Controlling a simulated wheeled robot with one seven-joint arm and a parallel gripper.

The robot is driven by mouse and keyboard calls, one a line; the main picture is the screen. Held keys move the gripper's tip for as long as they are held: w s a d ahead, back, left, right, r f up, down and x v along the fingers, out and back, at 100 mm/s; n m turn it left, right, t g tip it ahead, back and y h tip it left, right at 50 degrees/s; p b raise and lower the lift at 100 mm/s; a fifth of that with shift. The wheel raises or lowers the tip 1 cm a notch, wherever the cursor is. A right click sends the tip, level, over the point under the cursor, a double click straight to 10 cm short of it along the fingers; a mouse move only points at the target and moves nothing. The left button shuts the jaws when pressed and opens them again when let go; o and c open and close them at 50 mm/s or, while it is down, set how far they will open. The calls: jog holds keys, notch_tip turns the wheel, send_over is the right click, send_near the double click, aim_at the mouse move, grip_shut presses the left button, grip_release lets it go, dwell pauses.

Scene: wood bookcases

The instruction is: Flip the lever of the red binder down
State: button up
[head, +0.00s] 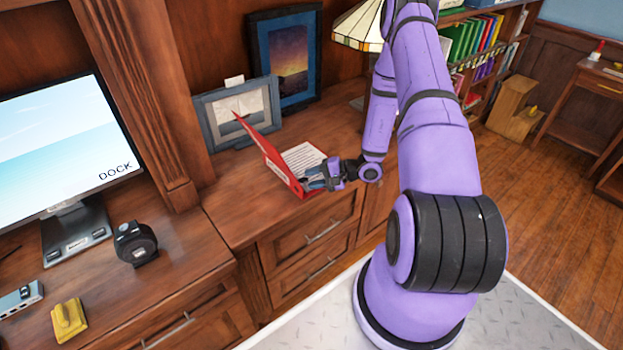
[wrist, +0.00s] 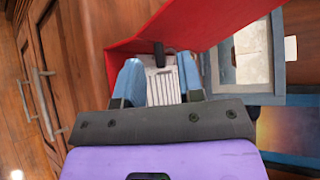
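The red binder (head: 265,152) lies open on the wooden cabinet top, with its cover raised at a slant and white lined pages showing. In the wrist view its red cover (wrist: 190,30) spans the top. A small dark upright piece that looks like the lever (wrist: 158,52) stands over the white page (wrist: 163,88). My gripper (head: 315,179) is at the binder's near right side, low over the pages. In the wrist view its two blue fingers (wrist: 159,68) are apart, with the lever showing between their tips. Contact with the lever cannot be told.
A grey picture frame (head: 205,112) and a blue one (head: 256,55) stand behind the binder. A lamp (head: 355,25) is at the back, partly behind my arm. Drawers with handles (head: 325,232) are below. Cabinet top to the binder's left is clear.

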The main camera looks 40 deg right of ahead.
jog(key=shift+w+a+f, duration=0.1)
jog(key=shift+w+a, duration=0.1)
jog(key=shift+a, duration=0.1)
grip_shut()
jog(key=shift+s+f+n+t, duration=0.3)
jog(key=shift+f+t, duration=0.1)
jog(key=shift+f, duration=0.3)
jog(key=shift+s+f, duration=0.15)
jog(key=shift+f, duration=0.4)
grip_release()
jog(key=shift+d, duration=0.15)
jog(key=v, duration=1)
jog(key=shift+s+d, duration=0.2)
jog(key=shift+d, duration=0.1)
